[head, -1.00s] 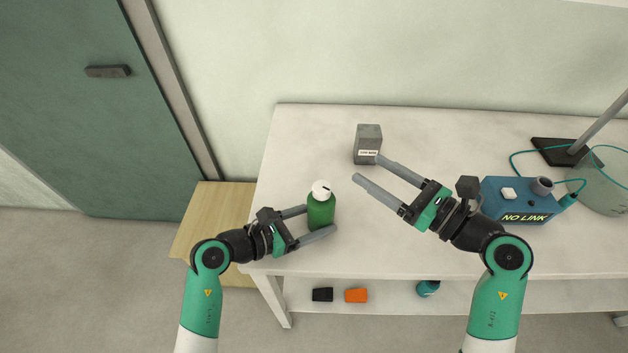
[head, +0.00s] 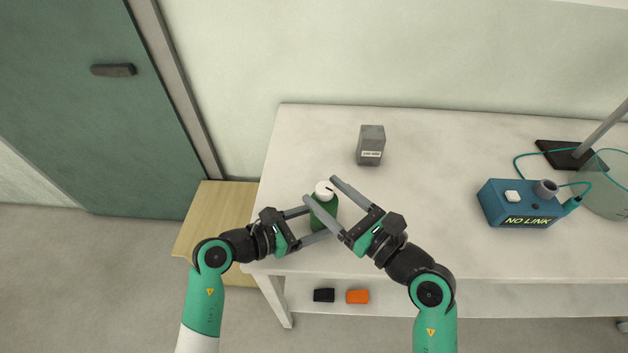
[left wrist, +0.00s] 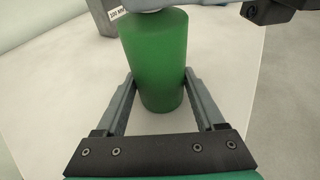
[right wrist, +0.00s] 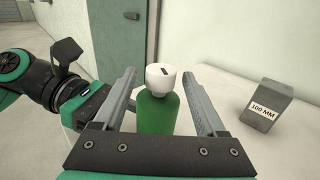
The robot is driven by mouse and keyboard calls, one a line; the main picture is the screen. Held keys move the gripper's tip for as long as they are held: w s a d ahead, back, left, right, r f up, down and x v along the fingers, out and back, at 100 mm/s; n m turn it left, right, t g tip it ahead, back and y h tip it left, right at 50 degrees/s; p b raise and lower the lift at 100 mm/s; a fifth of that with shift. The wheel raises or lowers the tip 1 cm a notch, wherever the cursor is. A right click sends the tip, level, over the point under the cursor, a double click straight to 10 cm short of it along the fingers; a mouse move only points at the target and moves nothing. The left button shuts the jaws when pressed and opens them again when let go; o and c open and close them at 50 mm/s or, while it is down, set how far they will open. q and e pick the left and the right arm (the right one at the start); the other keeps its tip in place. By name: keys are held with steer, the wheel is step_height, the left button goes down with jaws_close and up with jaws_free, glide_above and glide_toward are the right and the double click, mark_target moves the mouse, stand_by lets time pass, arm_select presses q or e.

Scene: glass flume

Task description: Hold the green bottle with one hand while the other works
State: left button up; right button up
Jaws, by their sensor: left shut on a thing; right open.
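The green bottle (head: 322,214) with a white cap (head: 324,190) stands upright near the left front of the table. My left gripper (head: 312,222) is shut on the bottle's body; in the left wrist view the fingers flank the green body (left wrist: 157,62). My right gripper (head: 320,190) is open, with its fingers on either side of the cap. In the right wrist view the white cap (right wrist: 161,78) sits between the open fingers with a gap on each side. The bottle's front is partly hidden by my right fingers in the head view.
A grey block labelled 100 MM (head: 370,146) stands behind the bottle. A blue box reading NO LINK (head: 520,204) is at the right, cabled near a stand (head: 566,154). Black (head: 324,295) and orange (head: 357,297) items lie on the lower shelf. The table's middle is clear.

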steer(key=x, duration=0.4)
steer(key=shift+w, duration=0.15)
steer(key=shift+c, duration=0.2)
jaws_close()
